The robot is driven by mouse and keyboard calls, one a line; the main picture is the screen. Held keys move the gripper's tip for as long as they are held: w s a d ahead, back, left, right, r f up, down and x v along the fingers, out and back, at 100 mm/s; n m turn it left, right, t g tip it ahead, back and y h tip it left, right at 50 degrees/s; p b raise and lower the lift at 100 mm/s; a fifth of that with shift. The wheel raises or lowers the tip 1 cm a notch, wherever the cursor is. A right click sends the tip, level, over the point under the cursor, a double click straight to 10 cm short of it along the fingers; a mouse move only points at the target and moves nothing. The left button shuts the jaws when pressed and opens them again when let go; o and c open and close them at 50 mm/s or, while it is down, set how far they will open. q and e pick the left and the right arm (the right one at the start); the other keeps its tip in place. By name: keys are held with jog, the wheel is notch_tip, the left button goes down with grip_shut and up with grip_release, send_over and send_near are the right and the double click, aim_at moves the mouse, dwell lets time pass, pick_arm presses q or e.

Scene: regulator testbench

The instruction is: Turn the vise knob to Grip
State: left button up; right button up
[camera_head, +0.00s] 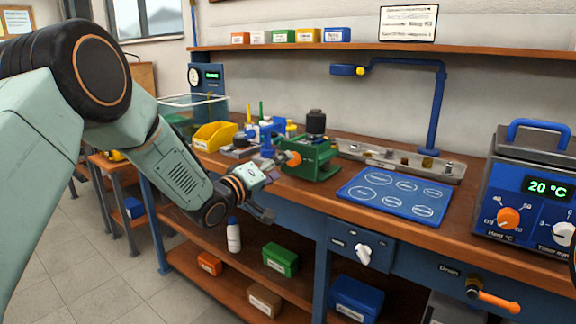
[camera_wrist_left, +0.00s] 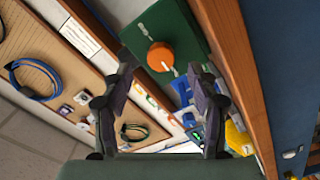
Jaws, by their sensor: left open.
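The vise (camera_head: 318,171) is a green block on the workbench with a dark cylinder standing on top. Its orange knob (camera_head: 293,158) faces my left gripper (camera_head: 270,187). The gripper is open and empty, its fingers pointing toward the vise front. In the left wrist view the round orange knob (camera_wrist_left: 160,56) sits on the green face (camera_wrist_left: 185,25), ahead of the gap between the two spread fingers (camera_wrist_left: 168,78) and apart from them. White marks lie on either side of the knob; their lettering is too small to read.
A blue mat (camera_head: 397,196) lies right of the vise, with a metal tray (camera_head: 400,160) behind it. A yellow bin (camera_head: 215,136) and small tools crowd the left. A white knob (camera_head: 363,254) is on the bench front. A heater box (camera_head: 530,195) stands at right.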

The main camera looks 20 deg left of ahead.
aim_at(292, 161)
pick_arm(q)
jog(key=x, duration=0.2)
jog(key=shift+w+f, duration=0.2)
jog(key=shift+w, duration=0.1)
jog(key=shift+w+d+r+b, duration=0.2)
jog(key=shift+w+d+b, duration=0.2)
jog(key=shift+w, duration=0.3)
jog(key=shift+w+a, duration=0.1)
jog(key=shift+w, duration=0.05)
jog(key=shift+c, duration=0.5)
jog(key=c, duration=1.1)
